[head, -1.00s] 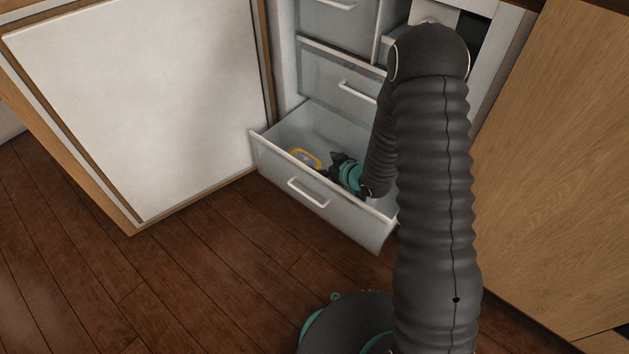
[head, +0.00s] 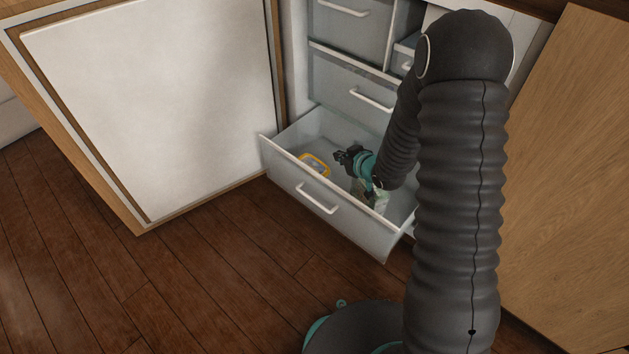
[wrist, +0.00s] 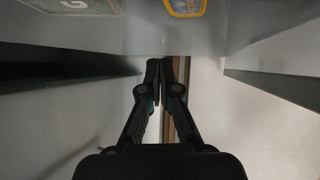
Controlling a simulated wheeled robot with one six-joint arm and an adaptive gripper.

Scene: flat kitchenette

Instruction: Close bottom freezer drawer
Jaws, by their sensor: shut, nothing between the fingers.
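The bottom freezer drawer (head: 290,190) is pulled out, and its white handle (head: 317,198) faces the floor in front. My gripper (head: 340,156) is over the open drawer in the head view, between its front panel and the drawer above. In the wrist view my gripper (wrist: 166,64) has its fingertips together, with nothing between them. A yellow-rimmed item (head: 315,163) lies in the drawer, and it also shows at the top of the wrist view (wrist: 186,8). A pale green item (head: 378,202) lies in the drawer below my wrist, partly hidden. I cannot tell whether the gripper touches the drawer.
The freezer door (head: 150,105) stands open at left. A closed drawer (head: 350,85) with a handle is above the open one. A wooden cabinet panel (head: 565,170) stands at right.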

